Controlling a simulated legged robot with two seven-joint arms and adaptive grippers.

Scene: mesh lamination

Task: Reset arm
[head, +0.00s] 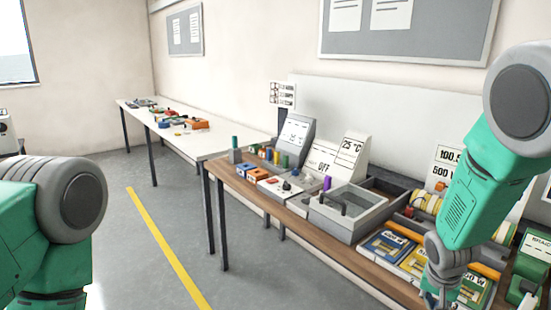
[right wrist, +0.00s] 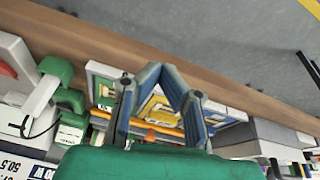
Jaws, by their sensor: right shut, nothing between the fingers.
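My right arm comes down at the right of the head view, and my right gripper (head: 440,297) hangs low over the front of the workbench, partly cut off by the bottom edge. In the right wrist view its blue-grey fingers (right wrist: 161,70) come together at the tips, shut with nothing between them.
The wooden workbench (head: 285,220) holds a grey open-topped tank (head: 347,224), a blue box (head: 388,247) and a yellow box (head: 415,263) beside the right gripper. A green device (head: 533,255) stands at the far right. A white table (head: 190,140) stands further back. The floor at left is clear.

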